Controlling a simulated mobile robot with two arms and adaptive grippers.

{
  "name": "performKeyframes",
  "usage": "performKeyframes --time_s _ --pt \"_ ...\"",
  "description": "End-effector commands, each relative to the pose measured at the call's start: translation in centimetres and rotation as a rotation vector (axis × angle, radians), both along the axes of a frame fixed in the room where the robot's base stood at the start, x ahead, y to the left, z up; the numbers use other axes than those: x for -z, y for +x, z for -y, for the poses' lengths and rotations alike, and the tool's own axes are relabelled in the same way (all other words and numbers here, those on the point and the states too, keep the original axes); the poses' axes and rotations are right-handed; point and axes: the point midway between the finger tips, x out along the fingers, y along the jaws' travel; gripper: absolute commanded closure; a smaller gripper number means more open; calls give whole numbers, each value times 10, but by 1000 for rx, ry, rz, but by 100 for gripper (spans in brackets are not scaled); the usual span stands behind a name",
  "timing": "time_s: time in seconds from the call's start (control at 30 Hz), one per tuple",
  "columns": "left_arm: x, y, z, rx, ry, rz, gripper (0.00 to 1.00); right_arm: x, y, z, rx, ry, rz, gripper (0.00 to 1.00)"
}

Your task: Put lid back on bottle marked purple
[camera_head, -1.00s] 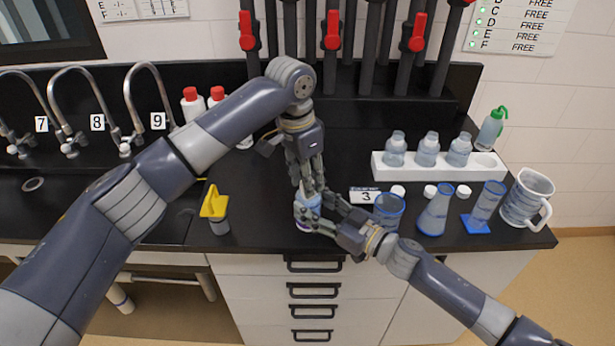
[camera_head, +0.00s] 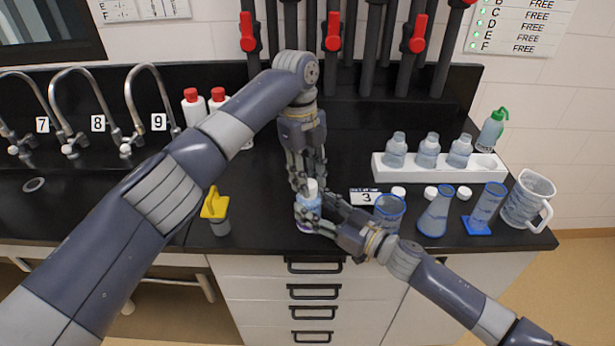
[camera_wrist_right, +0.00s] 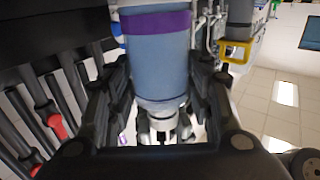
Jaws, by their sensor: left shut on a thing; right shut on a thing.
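The bottle (camera_head: 308,205) stands upright near the counter's front edge, beside the number 3 sign. In the right wrist view it has a purple band (camera_wrist_right: 157,22) around a blue-grey body. My right gripper (camera_head: 319,218) is shut around the bottle's body from the right. The white lid (camera_head: 312,187) shows at the bottle's top, between the fingers of my left gripper (camera_head: 304,187). My left gripper points down from above and is shut on this lid. The fingers partly hide the joint, so I cannot tell whether the lid is fully seated.
A white rack (camera_head: 385,172) holds several bottles. Loose white lids (camera_head: 430,192), a beaker (camera_head: 389,211), a flask (camera_head: 436,212), a cylinder (camera_head: 486,207) and a jug (camera_head: 527,200) stand right. A yellow-topped item (camera_head: 215,207) stands left; taps (camera_head: 140,100) are farther left.

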Motion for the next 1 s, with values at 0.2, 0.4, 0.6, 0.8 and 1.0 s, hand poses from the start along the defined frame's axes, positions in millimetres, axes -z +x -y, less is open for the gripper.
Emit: performKeyframes --time_s 0.2,0.4,0.6,0.8,1.0 --pt "-1 2 1 313 1 3 78 1 -1 0 -1 -2 -1 100" --pt "-1 2 2 611 3 4 78 1 -1 0 -2 -2 -1 100" --pt "-1 2 3 872 1 4 78 1 -1 0 -2 -2 -1 100" --pt "0 2 2 979 2 3 78 1 -1 0 -2 -2 -1 100" --pt "0 2 2 982 2 4 78 1 -1 0 -3 -2 -1 100"
